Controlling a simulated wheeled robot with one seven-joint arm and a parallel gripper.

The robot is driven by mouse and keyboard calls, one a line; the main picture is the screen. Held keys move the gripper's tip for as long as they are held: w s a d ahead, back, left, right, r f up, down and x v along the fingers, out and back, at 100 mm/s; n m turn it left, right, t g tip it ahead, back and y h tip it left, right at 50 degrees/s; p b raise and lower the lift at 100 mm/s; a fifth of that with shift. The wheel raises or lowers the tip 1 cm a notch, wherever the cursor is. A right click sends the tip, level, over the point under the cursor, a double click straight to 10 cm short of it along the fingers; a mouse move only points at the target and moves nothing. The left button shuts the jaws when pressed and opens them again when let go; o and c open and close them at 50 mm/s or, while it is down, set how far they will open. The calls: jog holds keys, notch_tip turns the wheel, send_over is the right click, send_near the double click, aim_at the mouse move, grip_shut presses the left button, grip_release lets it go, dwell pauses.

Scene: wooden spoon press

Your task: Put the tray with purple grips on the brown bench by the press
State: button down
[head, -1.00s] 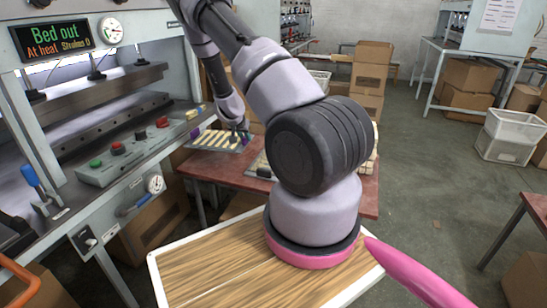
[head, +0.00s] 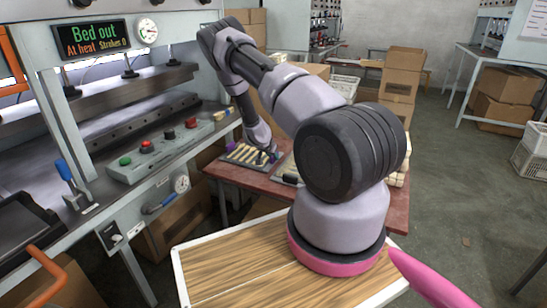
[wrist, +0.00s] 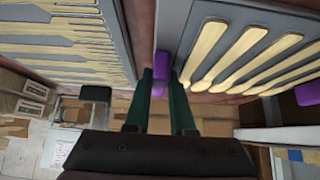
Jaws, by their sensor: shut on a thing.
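The grey tray with purple grips (head: 248,157) holds a row of pale wooden spoons and lies level over the near-left part of the red-brown bench (head: 232,176), beside the press (head: 150,150). I cannot tell whether it rests fully on the bench top. My gripper (head: 268,153) is at the tray's right end. In the wrist view my gripper (wrist: 161,90) is shut on one purple grip (wrist: 162,66), with a dark green finger on either side. The tray (wrist: 188,28) shows there at the right, with its other purple grip (wrist: 308,92).
A second grey tray with spoons (wrist: 60,40) lies left of the held one in the wrist view, across a narrow strip of bench. The press control box (head: 160,150) is left of the bench. Cardboard boxes (head: 400,75) stand behind. Open floor lies to the right.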

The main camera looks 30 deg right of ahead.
jog(key=c, duration=0.8)
grip_release()
jog(key=shift+o, duration=0.2)
jog(key=s+a+r+n+y, duration=0.15)
jog(key=s+a+r, duration=0.35)
jog(key=r, duration=0.8)
jog(key=s+a+r+t+y, duration=0.1)
jog(key=s+a+r+y, duration=0.2)
jog(key=a+r, duration=0.7)
jog(key=s+a+r+y, duration=0.3)
jog(key=s+r, duration=0.1)
jog(key=r, duration=1.2)
jog(key=s+a+r+n, duration=0.1)
jog(key=s+r, duration=0.4)
jog(key=s, duration=0.4)
jog(key=s+a+r+n, duration=0.2)
jog(key=s+r, duration=0.3)
jog(key=s, duration=0.3)
jog(key=s+a+r+n+t, duration=0.1)
jog(key=s+r, duration=0.4)
jog(key=s, duration=0.4)
jog(key=shift+s+a+r+n+y, duration=0.2)
jog(key=shift+s+a+n+y, duration=0.1)
jog(key=shift+s+n+y, duration=0.05)
